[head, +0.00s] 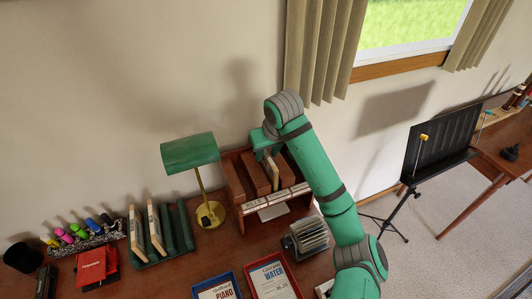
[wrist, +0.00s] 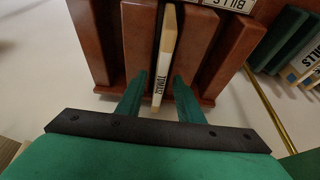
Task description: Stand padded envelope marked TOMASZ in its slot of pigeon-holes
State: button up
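The padded envelope (wrist: 167,45) is thin and cream, with TOMASZ on its edge. It stands in a slot between two brown dividers of the wooden pigeon-holes (wrist: 222,50). In the head view the envelope (head: 271,171) shows under my gripper, in the pigeon-holes (head: 235,181) on the brown top. My gripper (wrist: 161,76) is open, with one green finger on each side of the envelope and a visible gap to both. In the head view my gripper (head: 265,143) is partly hidden by my arm. The bottom of the envelope is hidden.
A brass lamp with a green shade (head: 190,152) stands close left of the pigeon-holes. A green rack (head: 179,232) with cream envelopes is further left. Two trays, PIANO (head: 217,288) and WATER (head: 272,279), and a grey ribbed object (head: 309,236) lie in front.

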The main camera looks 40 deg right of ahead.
jog(key=v, duration=0.9)
jog(key=shift+v, duration=0.85)
jog(key=shift+a, duration=0.1)
